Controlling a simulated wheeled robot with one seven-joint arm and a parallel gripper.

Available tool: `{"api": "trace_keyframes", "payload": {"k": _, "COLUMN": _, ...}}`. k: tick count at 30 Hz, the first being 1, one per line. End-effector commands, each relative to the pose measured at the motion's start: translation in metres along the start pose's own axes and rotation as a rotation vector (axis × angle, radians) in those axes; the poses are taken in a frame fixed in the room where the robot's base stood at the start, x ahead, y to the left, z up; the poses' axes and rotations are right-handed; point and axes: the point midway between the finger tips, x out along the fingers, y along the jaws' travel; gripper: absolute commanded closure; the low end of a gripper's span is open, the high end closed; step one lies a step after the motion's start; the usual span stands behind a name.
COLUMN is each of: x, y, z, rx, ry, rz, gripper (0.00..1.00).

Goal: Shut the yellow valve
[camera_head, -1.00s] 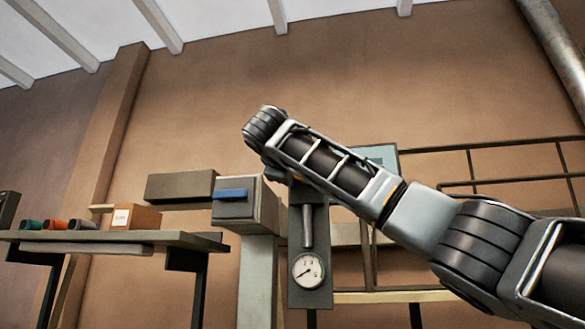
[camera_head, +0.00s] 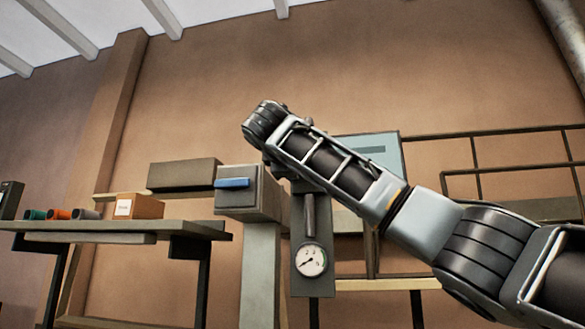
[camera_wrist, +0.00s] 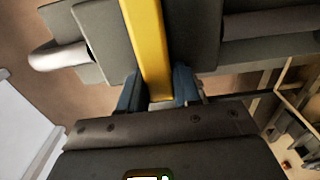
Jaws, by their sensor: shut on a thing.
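The yellow valve handle (camera_wrist: 148,42) shows in the wrist view as a long flat bar running from the top edge down between my fingers. My gripper (camera_wrist: 159,88) has its two blue fingers on either side of the bar's near end and is shut on it. Grey valve or pipe parts lie on both sides of the bar. In the head view my arm covers the valve and my gripper; neither can be made out there. The dark panel with a round gauge (camera_head: 311,260) and a short pipe shows just below my arm.
A grey box with a blue handle (camera_head: 233,183) stands on a post left of the panel. Farther left, a shelf (camera_head: 120,227) holds a carton (camera_head: 137,207) and several coloured rolls. A metal railing (camera_head: 500,170) runs behind my arm at right.

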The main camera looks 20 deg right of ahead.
Motion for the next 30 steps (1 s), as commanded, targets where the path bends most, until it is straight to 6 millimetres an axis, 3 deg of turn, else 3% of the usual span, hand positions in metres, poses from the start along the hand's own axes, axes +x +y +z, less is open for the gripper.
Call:
{"api": "trace_keyframes", "payload": {"k": 3, "x": 0.000, "y": -0.002, "z": -0.001, "rx": -0.003, "ry": 0.002, "rz": -0.002, "gripper": 0.98}}
{"api": "trace_keyframes", "payload": {"k": 4, "x": 0.000, "y": -0.002, "z": -0.001, "rx": -0.003, "ry": 0.002, "rz": -0.002, "gripper": 0.65}}
{"api": "trace_keyframes", "payload": {"k": 9, "x": 0.000, "y": -0.001, "z": -0.001, "rx": -0.002, "ry": 0.001, "rz": -0.002, "gripper": 0.48}}
{"api": "trace_keyframes", "payload": {"k": 19, "x": -0.005, "y": -0.002, "z": -0.001, "rx": 0.000, "ry": 0.002, "rz": 0.000, "gripper": 0.47}}
{"api": "trace_keyframes", "payload": {"k": 30, "x": -0.060, "y": -0.003, "z": -0.002, "rx": 0.000, "ry": 0.004, "rz": 0.001, "gripper": 0.47}}
